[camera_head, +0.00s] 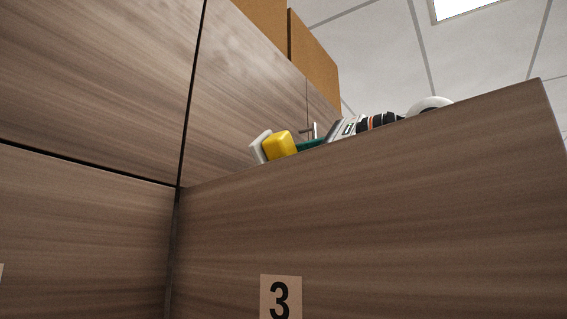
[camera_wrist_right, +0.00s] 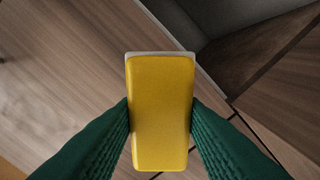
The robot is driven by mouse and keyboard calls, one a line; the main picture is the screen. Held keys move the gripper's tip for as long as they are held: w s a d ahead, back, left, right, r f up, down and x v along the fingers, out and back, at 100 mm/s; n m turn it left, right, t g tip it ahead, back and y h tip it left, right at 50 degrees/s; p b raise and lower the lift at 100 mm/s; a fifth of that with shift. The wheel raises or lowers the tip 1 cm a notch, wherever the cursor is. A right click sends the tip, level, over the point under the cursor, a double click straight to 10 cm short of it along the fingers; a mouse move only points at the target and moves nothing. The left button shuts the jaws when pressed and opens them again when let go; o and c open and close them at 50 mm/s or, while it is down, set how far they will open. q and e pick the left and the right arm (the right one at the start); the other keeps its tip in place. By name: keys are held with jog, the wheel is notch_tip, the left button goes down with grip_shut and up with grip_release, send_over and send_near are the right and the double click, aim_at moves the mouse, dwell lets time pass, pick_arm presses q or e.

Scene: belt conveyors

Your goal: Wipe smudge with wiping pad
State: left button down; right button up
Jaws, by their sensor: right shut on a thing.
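The wiping pad (camera_head: 281,144) is a yellow block with a white layer on its far side. In the right wrist view the pad (camera_wrist_right: 162,95) stands lengthwise between the green ribbed fingers of my right gripper (camera_wrist_right: 160,112), which is shut on it. In the head view my right gripper (camera_head: 309,145) shows only partly above a wooden panel's top edge. The pad's white side faces the wooden wall (camera_head: 235,90); I cannot tell whether it touches. My left gripper is not in view.
A large wooden panel (camera_head: 400,210) with a label "3" (camera_head: 281,297) fills the lower right and hides most of my right arm. Brown boxes (camera_head: 315,55) stand above the wooden wall. A dark recess (camera_wrist_right: 245,55) shows in the wrist view.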

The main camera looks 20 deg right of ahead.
dwell(0.3)
jog(key=v, duration=0.3)
jog(key=shift+d, duration=0.1)
dwell(0.5)
